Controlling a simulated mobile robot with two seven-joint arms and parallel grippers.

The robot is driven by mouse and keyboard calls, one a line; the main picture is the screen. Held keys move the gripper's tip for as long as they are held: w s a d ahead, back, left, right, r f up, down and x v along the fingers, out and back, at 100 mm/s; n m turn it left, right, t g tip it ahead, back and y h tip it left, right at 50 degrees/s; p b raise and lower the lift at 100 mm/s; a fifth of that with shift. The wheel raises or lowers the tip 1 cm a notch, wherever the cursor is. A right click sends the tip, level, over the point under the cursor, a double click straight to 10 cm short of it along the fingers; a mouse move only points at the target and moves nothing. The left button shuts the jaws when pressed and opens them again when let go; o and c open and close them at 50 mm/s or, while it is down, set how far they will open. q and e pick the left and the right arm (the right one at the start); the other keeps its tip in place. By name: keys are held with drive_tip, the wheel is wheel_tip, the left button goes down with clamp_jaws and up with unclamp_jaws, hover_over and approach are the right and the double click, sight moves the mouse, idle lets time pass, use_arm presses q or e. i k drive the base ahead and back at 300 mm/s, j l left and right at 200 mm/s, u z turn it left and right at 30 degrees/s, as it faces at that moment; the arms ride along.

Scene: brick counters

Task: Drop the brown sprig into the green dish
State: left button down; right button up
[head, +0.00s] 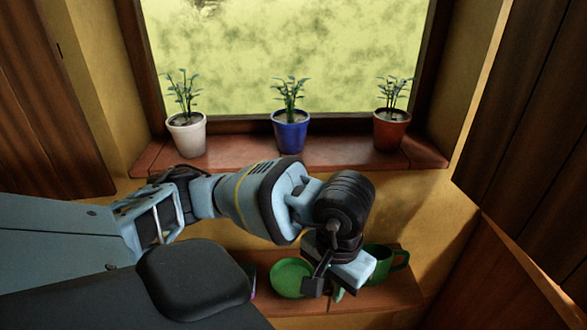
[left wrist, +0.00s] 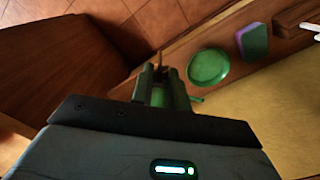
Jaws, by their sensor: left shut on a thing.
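The green dish (head: 288,278) lies on the brick counter, partly hidden behind my left gripper (head: 325,288) in the head view. It is a round dish in the left wrist view (left wrist: 208,66), to the right of the fingertips, with no sprig seen in it. In the left wrist view my left gripper (left wrist: 161,74) is nearly closed on a thin, dark brown thing at its tips, which looks like the brown sprig (left wrist: 159,57). The sprig is small and dim there, and I cannot make it out in the head view. My right gripper is not in view.
A green mug (head: 385,262) stands just right of my left gripper on the counter (head: 403,290). A purple and green sponge (left wrist: 253,40) lies beyond the dish. Potted plants in white (head: 187,135), blue (head: 290,131) and red (head: 391,129) pots stand on the sill above.

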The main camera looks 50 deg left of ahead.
sight(285, 284)
drive_tip(key=i+u, duration=0.1)
drive_tip(key=u, duration=2.1)
drive_tip(key=i+l, duration=0.1)
drive_tip(key=l, duration=0.25)
drive_tip(key=i+l, duration=0.1)
drive_tip(key=l, duration=0.25)
drive_tip(key=i+l, duration=0.1)
drive_tip(key=l, duration=0.25)
drive_tip(key=k+u, duration=0.1)
